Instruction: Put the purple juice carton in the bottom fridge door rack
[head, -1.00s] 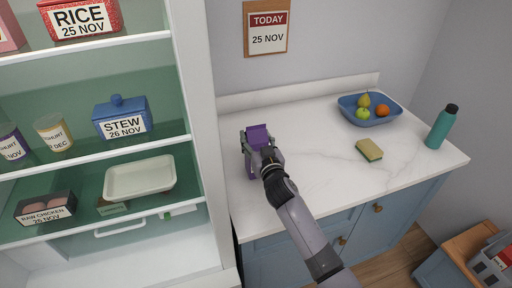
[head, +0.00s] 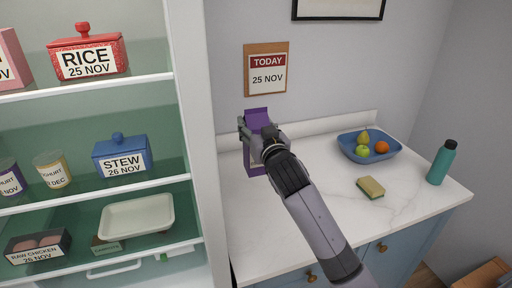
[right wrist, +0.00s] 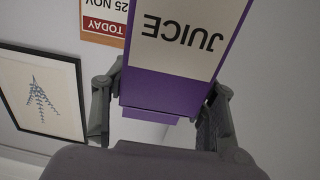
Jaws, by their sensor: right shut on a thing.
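The purple juice carton (head: 257,116) is upright over the left part of the counter, in front of the wall. My right gripper (head: 258,138) is shut on its sides. In the right wrist view the carton (right wrist: 178,88) appears upside down, its JUICE label facing the camera, between the fingers of my right gripper (right wrist: 162,98). The carton appears raised above the counter; its lower part is partly hidden by the gripper. The bottom fridge door rack is not in view. My left gripper is not in view.
An open shelf unit (head: 188,193) on the left holds a red RICE box (head: 88,55), a blue STEW box (head: 122,155), a white tray (head: 138,216) and raw chicken (head: 38,246). The counter (head: 310,185) bears a fruit bowl (head: 350,150), sponge (head: 370,187) and teal bottle (head: 441,162).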

